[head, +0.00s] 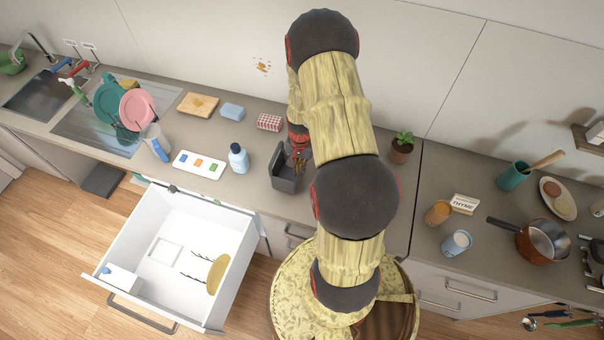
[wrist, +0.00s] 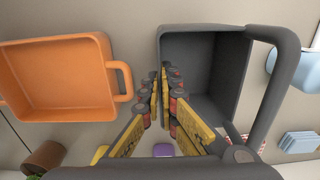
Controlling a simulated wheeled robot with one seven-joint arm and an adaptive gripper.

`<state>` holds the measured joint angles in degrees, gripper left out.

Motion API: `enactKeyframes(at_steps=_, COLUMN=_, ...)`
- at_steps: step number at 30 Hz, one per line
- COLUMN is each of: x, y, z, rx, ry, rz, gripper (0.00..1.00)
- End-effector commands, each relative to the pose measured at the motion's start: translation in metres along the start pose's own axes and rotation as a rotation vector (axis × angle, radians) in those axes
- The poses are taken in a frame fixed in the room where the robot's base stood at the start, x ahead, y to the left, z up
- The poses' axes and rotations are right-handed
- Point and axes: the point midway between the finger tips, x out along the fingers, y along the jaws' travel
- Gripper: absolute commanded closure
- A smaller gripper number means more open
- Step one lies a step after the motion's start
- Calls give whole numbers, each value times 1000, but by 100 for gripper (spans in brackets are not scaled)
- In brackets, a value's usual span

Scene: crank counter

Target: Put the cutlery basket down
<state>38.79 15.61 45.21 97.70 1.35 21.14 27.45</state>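The cutlery basket (head: 284,182) is a dark grey open box by the front part of the counter, left of my arm. In the wrist view the basket (wrist: 205,55) shows its empty-looking inside and a thick grey handle at right. My gripper (head: 299,160) is at its back right rim. In the wrist view my gripper's fingertips (wrist: 160,75) are close together on the basket's near side wall, and they look shut on it. The fingers hide part of that wall. I cannot tell whether the basket's underside touches the counter.
An orange container (wrist: 55,75) lies beside the basket in the wrist view. A blue-white bottle (head: 238,158), a red checked box (head: 269,122) and a white tray (head: 198,165) stand nearby. An open white drawer (head: 170,255) juts out below. A potted plant (head: 401,147) stands right.

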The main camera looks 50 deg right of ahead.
Motion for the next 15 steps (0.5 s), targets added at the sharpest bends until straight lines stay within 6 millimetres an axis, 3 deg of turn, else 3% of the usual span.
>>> enactKeyframes(at_steps=9, x=36, y=8, z=-3, rx=0, ry=-4, rz=2, gripper=100)
enactKeyframes(at_steps=15, x=40, y=7, z=-4, rx=0, ry=-1, rz=0, gripper=100)
